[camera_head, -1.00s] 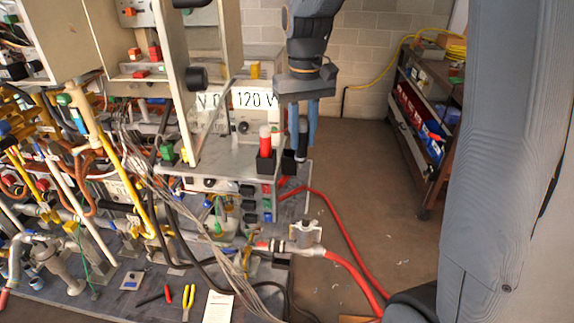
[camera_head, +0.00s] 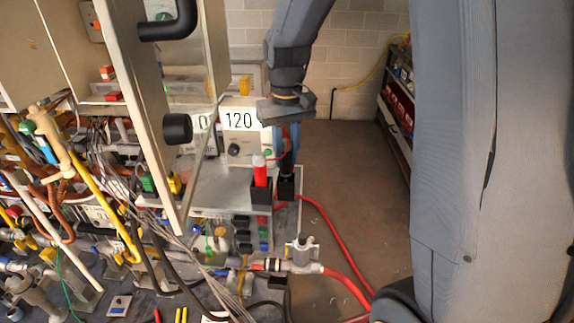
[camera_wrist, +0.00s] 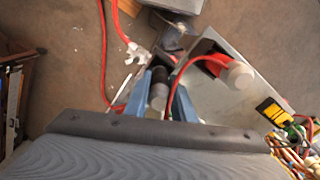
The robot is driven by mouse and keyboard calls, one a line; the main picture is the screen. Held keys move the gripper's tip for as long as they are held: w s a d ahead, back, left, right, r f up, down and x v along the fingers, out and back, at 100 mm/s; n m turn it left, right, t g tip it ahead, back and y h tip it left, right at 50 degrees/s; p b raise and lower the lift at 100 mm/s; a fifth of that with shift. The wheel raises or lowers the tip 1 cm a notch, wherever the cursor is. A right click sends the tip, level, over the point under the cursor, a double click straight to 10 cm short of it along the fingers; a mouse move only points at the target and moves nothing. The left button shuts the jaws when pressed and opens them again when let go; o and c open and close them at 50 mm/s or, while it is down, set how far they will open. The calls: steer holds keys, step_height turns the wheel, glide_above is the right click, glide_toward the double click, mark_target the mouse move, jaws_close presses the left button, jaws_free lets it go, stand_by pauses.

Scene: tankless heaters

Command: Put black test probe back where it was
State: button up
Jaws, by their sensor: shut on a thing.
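My gripper (camera_head: 284,150) is shut on the black test probe (camera_head: 287,164), its blue fingers pointing down on either side of it. The probe is about upright. It also shows between the fingers in the wrist view (camera_wrist: 158,92). Its lower end is at the mouth of a small black holder (camera_head: 287,189) at the right edge of the metal bench unit. I cannot tell whether the tip is inside. The red test probe (camera_head: 260,172) stands in a neighbouring black holder (camera_head: 261,195), close on the left; its pale top shows in the wrist view (camera_wrist: 240,75).
A meter box reading 120 (camera_head: 240,122) stands behind the probes. A panel with a black knob (camera_head: 177,128) rises at the left. A red hose (camera_head: 330,225) and a pipe fitting (camera_head: 301,257) lie in front. Open floor (camera_head: 345,170) is to the right.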

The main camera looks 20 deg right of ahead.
mark_target(287, 178)
steer(key=shift+f+p, duration=0.5)
steer(key=shift+f, duration=1.45)
steer(key=shift+f, duration=0.1)
steer(key=o, duration=0.8)
steer(key=shift+o, duration=0.2)
step_height(287, 178, up, 12)
steer(key=b, duration=0.3)
steer(key=shift+b, duration=0.35)
steer(key=s+f+m+t, duration=0.1)
steer(key=s+f, duration=1.3)
steer(key=shift+f+t, duration=0.3)
steer(key=shift+t, duration=0.1)
steer(key=shift+f, duration=0.1)
